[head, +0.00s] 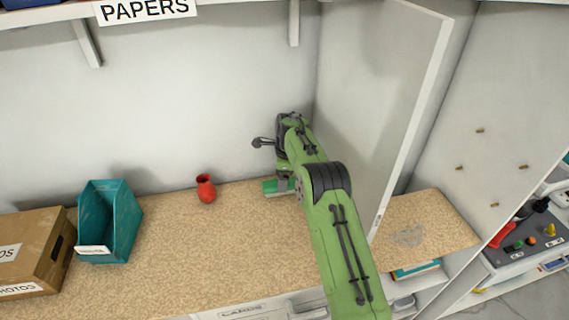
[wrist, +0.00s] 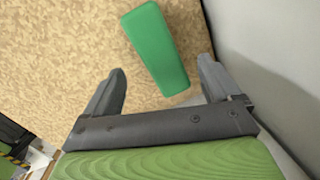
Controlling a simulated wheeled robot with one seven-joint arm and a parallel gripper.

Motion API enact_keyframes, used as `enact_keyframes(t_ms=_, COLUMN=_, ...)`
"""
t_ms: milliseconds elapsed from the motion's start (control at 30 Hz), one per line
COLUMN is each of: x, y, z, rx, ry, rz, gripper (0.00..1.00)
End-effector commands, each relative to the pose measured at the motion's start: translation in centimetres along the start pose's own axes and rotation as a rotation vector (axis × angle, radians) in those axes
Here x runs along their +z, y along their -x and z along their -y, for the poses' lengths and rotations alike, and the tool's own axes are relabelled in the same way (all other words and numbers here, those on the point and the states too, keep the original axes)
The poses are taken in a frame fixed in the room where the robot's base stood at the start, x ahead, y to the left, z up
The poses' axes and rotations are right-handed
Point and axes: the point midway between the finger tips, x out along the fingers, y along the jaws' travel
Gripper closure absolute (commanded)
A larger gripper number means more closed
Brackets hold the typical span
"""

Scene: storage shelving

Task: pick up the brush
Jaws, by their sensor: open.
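The brush (wrist: 155,45) appears in the wrist view as a green, rounded oblong lying on the speckled tan worktop, with no bristles visible. In the head view, part of the brush (head: 272,187) shows as a green patch at the back of the worktop, beside my arm. My gripper (wrist: 162,70) is open and empty in the wrist view. Its two dark fingers are spread, with the near end of the brush between them in the picture. I cannot tell how high the fingers are above it. In the head view my arm largely hides the gripper.
A white upright panel (head: 400,110) stands close to the right of my arm. A red vase (head: 206,188), a teal bin (head: 125,225) and a cardboard box (head: 42,240) stand to the left. The worktop (head: 190,250) between them and my arm is clear.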

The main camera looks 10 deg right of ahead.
Motion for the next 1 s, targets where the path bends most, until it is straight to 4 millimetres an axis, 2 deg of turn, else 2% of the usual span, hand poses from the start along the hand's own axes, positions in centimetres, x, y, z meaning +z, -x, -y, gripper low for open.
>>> enact_keyframes(t_ms=100, x=0.0, y=-2.4, z=-0.1, rx=0.002, ry=0.001, rz=-0.001, gripper=0.10)
enact_keyframes(t_ms=300, x=0.0, y=-5.0, z=0.0, rx=0.000, ry=0.000, rz=-0.001, gripper=0.10)
enact_keyframes(t_ms=667, x=0.0, y=-5.5, z=0.0, rx=-0.001, ry=0.001, rz=-0.001, gripper=0.10)
enact_keyframes(t_ms=1000, x=0.0, y=-5.5, z=0.0, rx=-0.001, ry=0.001, rz=-0.001, gripper=0.62)
